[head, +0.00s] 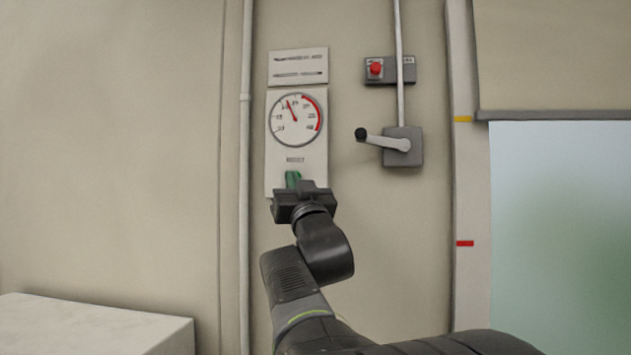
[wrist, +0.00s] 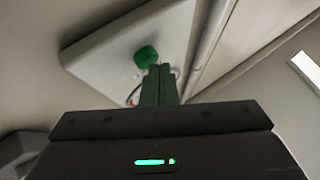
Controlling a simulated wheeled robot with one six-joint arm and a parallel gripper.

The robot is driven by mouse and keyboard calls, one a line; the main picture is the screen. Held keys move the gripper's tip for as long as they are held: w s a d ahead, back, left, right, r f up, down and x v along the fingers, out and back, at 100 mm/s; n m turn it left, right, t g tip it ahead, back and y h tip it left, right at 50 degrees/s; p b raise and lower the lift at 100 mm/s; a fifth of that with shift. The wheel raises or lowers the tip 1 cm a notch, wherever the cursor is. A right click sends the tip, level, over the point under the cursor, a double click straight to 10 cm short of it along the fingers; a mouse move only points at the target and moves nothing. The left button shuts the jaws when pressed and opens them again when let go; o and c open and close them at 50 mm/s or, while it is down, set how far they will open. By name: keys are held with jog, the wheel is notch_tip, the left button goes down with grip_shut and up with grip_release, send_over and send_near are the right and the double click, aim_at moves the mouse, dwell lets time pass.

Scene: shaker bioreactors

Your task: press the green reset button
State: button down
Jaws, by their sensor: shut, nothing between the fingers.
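The green reset button (wrist: 146,56) is a round knob standing out from a pale panel (wrist: 130,40), seen at a slant in the wrist view. My gripper (wrist: 161,72) has its dark green fingers together with nothing between them. Their tips are just beside the button, slightly right of and below it in that view; I cannot tell whether they touch. In the head view my gripper (head: 297,184) is at the lower end of the white panel (head: 282,152), under the reset label. A green patch shows there, but button and fingers are hard to tell apart.
Above the label is a round gauge (head: 296,117) with a red arc. To the right are a red button on a grey box (head: 402,70) and a lever handle (head: 382,140). A vertical pipe (head: 245,200) runs left of the panel. A pale block (head: 95,325) stands lower left.

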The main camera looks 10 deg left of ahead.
jog(key=s+b, duration=0.3)
jog(key=s, duration=0.3)
dwell(0.6)
jog(key=shift+a, duration=0.1)
dwell(0.4)
jog(key=w+p, duration=0.3)
jog(key=w, duration=0.3)
jog(key=shift+w+p, duration=0.2)
jog(key=shift+p, duration=0.15)
